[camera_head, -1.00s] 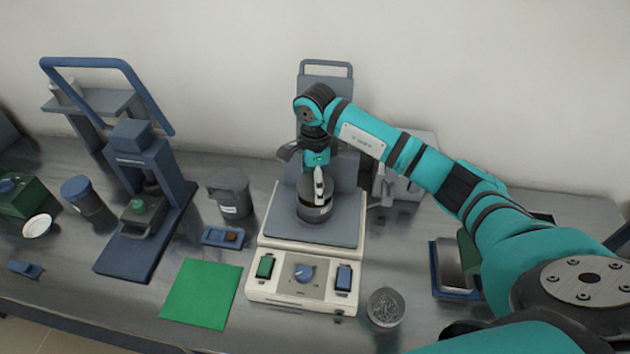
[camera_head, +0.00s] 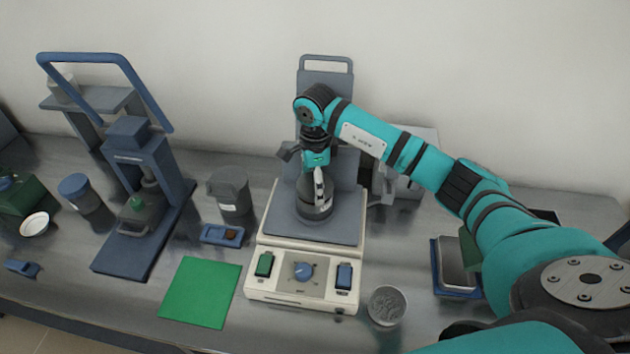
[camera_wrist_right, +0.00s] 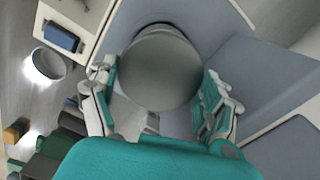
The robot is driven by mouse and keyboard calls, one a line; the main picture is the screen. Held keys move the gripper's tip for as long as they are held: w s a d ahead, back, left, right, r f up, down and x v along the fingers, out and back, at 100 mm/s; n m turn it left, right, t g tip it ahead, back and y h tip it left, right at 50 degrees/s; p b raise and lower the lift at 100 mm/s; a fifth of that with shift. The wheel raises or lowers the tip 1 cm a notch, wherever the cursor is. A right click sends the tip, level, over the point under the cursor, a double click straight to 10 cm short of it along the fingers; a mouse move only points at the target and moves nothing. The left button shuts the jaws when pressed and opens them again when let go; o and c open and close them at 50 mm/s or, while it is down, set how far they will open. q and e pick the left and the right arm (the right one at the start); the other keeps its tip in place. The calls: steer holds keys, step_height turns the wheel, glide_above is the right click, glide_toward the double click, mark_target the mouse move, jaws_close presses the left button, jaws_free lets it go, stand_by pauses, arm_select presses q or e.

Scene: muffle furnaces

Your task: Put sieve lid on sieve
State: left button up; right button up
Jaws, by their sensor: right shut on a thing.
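The sieve (camera_head: 315,213) is a dark grey cylinder standing upright on the grey plate of a sieve shaker (camera_head: 335,229). My right gripper (camera_head: 318,187) points down over it, its fingers at the sieve's top. In the right wrist view the round grey sieve lid (camera_wrist_right: 160,70) fills the space between the two fingers of my right gripper (camera_wrist_right: 158,92), which is shut on the lid. The lid covers the sieve below it in that view. I cannot tell whether the lid touches the sieve's rim. My left gripper is not in view.
A grey pitcher (camera_head: 231,191) stands left of the shaker. A blue press (camera_head: 147,205) stands further left. A green mat (camera_head: 201,293) lies in front left. A round container with grey contents (camera_head: 387,306) stands by the shaker's front right. A blue-edged tray (camera_head: 452,268) is at right.

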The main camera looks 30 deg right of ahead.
steer(key=shift+f+b, duration=0.4)
steer(key=shift+b, duration=0.1)
steer(key=o, duration=1.1)
steer(key=shift+r, duration=0.15)
steer(key=shift+r+p, duration=1.85)
steer(key=shift+r, duration=1.55)
steer(key=shift+f, duration=0.1)
